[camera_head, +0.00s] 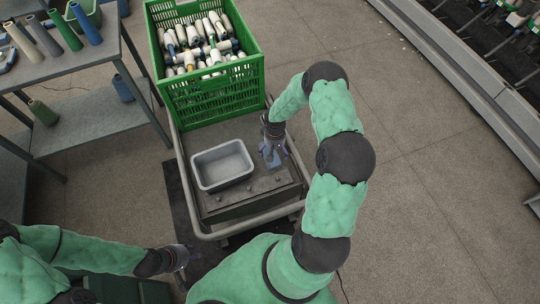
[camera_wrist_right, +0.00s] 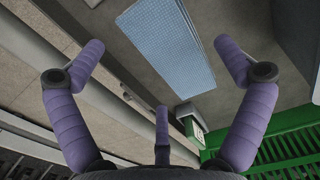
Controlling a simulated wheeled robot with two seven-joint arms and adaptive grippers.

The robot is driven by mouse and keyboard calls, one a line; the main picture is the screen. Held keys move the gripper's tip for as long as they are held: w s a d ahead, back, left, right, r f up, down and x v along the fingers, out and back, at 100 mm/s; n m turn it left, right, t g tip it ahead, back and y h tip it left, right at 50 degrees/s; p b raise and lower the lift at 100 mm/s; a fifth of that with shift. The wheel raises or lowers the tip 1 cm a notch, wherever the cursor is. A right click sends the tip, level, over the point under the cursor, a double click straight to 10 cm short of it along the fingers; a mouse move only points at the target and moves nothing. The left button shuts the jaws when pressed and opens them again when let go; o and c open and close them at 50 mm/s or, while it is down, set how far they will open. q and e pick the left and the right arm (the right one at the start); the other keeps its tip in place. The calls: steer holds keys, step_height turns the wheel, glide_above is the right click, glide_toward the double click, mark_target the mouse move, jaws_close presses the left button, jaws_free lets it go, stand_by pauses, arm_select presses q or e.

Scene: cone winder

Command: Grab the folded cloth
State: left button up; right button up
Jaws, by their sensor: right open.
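The folded cloth (camera_head: 273,162) is a small blue piece on the dark top of the cart, right of the grey tub. In the right wrist view the light blue woven cloth (camera_wrist_right: 165,45) lies flat beyond and between the spread fingers. My right gripper (camera_head: 272,148) is above the cloth and partly hides it in the head view. Its purple fingers are open, with nothing between them. I cannot tell the exact gap to the cloth. My left gripper (camera_head: 181,262) is low at the left, away from the cloth; its finger opening is unclear.
A grey tub (camera_head: 222,165) stands left of the cloth. A green crate (camera_head: 215,96) full of yarn cones stands behind, and its green wall also shows in the right wrist view (camera_wrist_right: 285,147). The cart has a raised rail (camera_head: 251,222). A table with cones is at upper left.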

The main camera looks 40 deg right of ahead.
step_height(320, 180, down, 4)
steer(key=shift+r+b, duration=0.25)
steer(key=shift+b, duration=0.25)
steer(key=c, duration=1.1)
steer(key=shift+r, duration=0.1)
steer(key=shift+c, duration=0.2)
